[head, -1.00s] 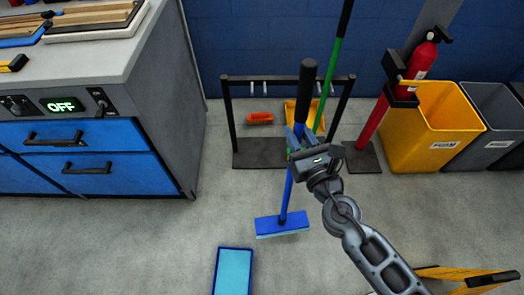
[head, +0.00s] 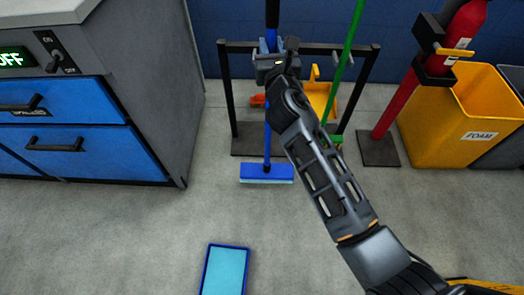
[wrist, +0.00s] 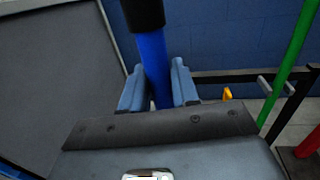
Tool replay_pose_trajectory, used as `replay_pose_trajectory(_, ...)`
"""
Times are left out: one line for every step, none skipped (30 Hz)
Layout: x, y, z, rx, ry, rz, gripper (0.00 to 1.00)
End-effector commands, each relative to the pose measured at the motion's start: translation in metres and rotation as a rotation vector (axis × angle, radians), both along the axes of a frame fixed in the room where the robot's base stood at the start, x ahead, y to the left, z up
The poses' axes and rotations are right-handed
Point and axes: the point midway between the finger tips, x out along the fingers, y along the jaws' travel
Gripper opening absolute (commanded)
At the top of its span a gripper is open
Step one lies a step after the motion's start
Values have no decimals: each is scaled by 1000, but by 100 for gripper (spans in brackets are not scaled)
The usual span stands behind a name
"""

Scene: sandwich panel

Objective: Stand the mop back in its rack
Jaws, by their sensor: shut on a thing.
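The blue mop (head: 267,172) is upright, its flat blue head low in front of the rack's base. My gripper (head: 270,47) is shut on the mop's blue handle near its black grip, level with the rack's top bar. In the wrist view the gripper's blue fingers (wrist: 158,88) stand on both sides of the handle (wrist: 155,62). The black rack (head: 228,95) stands by the blue wall, with pegs along its bar. My arm hides part of the rack, and I cannot tell whether the handle touches the bar.
A blue tray (head: 225,270) is on the floor in front. The cabinet (head: 90,140) is left; a yellow FOAM bin (head: 455,125) and red extinguisher (head: 463,35) are right.

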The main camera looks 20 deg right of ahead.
Motion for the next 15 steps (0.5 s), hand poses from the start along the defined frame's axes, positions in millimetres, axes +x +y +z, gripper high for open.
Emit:
replay_pose_trajectory(5, -3, -2, -2, -4, -3, 0)
replay_pose_trajectory(7, -4, -2, -2, -4, -3, 0)
replay_pose_trajectory(9, -5, -2, -1, -4, -3, 0)
replay_pose_trajectory(10, -5, -1, 1, -3, -3, 0)
replay_pose_trajectory(11, -6, -1, 1, -3, -3, 0)
replay_pose_trajectory(12, -6, 0, 0, -3, -3, 0)
replay_pose_trajectory(12, -6, 0, 0, -3, -3, 0)
replay_pose_trajectory(12, -6, 0, 0, -3, -3, 0)
replay_pose_trajectory(13, -6, 0, -1, -4, -3, 0)
replay_pose_trajectory(14, -6, 0, -1, -4, -3, 0)
replay_pose_trajectory(15, -6, 0, -1, -4, -3, 0)
replay_pose_trajectory(18, -6, 0, -1, -5, -3, 0)
replay_pose_trajectory(21, -7, 0, -1, -4, -3, 0)
replay_pose_trajectory(25, -7, -1, -2, -4, -3, 0)
replay_pose_trajectory(30, -8, -1, -1, -6, -3, 0)
